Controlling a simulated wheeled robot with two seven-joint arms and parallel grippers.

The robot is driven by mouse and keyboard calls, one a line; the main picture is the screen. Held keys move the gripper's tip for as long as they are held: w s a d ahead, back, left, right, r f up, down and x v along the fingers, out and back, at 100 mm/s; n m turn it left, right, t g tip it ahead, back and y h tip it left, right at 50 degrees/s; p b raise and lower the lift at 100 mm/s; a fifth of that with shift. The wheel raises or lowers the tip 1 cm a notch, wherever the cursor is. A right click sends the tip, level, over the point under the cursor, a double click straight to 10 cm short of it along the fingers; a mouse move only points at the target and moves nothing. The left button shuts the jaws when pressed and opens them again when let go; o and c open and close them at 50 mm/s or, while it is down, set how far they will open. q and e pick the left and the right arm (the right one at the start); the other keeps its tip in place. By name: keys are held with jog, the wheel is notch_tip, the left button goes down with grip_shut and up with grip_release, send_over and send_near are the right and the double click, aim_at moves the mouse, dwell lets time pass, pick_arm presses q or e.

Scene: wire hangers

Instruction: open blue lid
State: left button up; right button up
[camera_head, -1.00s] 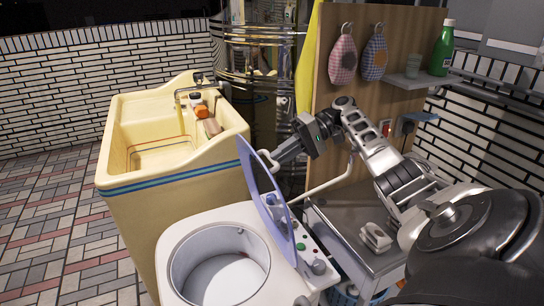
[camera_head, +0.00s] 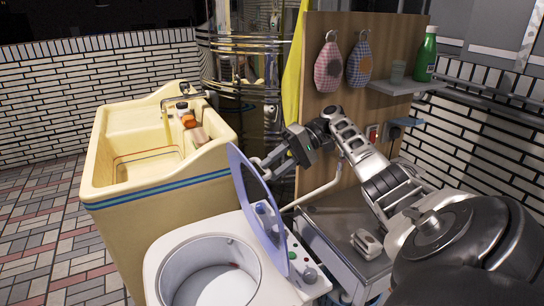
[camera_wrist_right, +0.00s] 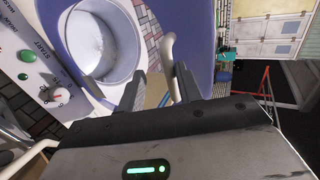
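The blue lid (camera_head: 236,166) stands raised, near upright, at the right side of the white washing machine's round opening (camera_head: 207,275). My right gripper (camera_head: 262,168) is at the lid's upper right side, by its pale handle. In the right wrist view the blue lid (camera_wrist_right: 196,28) fills the upper middle, and the white handle (camera_wrist_right: 168,48) reaches down between the dark fingers of my right gripper (camera_wrist_right: 158,84). The fingers are apart, with the handle nearer the right one; firm contact cannot be told. My left gripper is not in view.
A yellow sink (camera_head: 150,215) stands left of the machine. A grey metal cabinet (camera_head: 335,225) with a small pale object (camera_head: 366,243) on it is at the right. Behind are a wooden panel (camera_head: 345,100) and a shiny metal tank (camera_head: 250,50). The tiled floor at left is free.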

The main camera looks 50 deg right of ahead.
pick_arm(q)
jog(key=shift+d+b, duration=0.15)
jog(key=shift+b, duration=0.3)
pick_arm(e)
jog(key=v, duration=0.6)
jog(key=shift+s+d+r, duration=0.15)
jog(key=shift+d+r, duration=0.05)
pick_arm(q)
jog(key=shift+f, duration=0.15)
